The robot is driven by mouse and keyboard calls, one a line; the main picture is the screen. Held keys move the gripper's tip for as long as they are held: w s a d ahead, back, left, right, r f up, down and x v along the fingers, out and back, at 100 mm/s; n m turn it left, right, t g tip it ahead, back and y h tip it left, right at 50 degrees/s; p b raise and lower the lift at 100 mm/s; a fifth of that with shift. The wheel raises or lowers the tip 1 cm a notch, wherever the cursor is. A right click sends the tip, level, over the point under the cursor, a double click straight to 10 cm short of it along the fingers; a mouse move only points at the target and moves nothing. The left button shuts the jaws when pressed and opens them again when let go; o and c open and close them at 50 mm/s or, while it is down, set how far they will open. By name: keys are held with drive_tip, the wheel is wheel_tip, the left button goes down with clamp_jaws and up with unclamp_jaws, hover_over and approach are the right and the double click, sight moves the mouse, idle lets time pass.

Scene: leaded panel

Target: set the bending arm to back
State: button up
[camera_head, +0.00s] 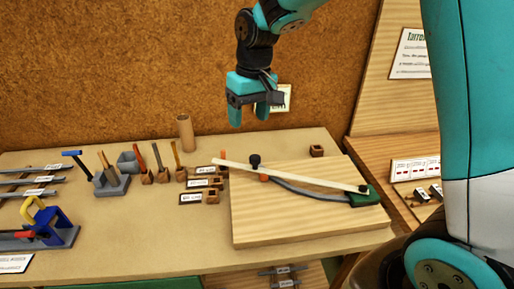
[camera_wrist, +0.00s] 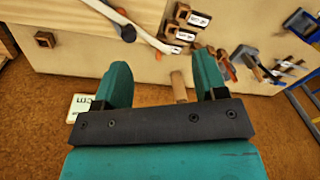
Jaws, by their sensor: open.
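The bending arm (camera_head: 310,178) is a long pale bar lying slantwise over a wooden board (camera_head: 270,226). Its right end meets a green block (camera_head: 365,197) with a dark knob, and its left end sticks out past the board's back left edge. In the wrist view the bar (camera_wrist: 150,40) shows partly at the top. My gripper (camera_head: 250,115) is open and empty, above and behind the board; its teal fingers also show in the wrist view (camera_wrist: 163,85).
Small labelled wooden blocks (camera_head: 205,183) sit left of the board. A tan cylinder (camera_head: 185,133), upright tools in holders (camera_head: 110,180) and a blue clamp device (camera_head: 55,225) stand further left. A brown wall (camera_head: 130,60) rises behind the bench.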

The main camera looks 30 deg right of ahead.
sight(255, 157)
drive_tip(key=w+d+f+m+h+p, duration=0.1)
drive_tip(key=w+d+f+m+p, duration=0.15)
drive_tip(key=w+d, duration=0.4)
drive_tip(key=f+p, duration=0.1)
drive_tip(key=f, duration=0.5)
drive_tip(key=w+f+p, duration=0.1)
drive_tip(key=f+p, duration=0.1)
drive_tip(key=f, duration=0.4)
drive_tip(key=w+a+f+p, duration=0.1)
drive_tip(key=f, duration=0.5)
drive_tip(key=shift+a, duration=0.1)
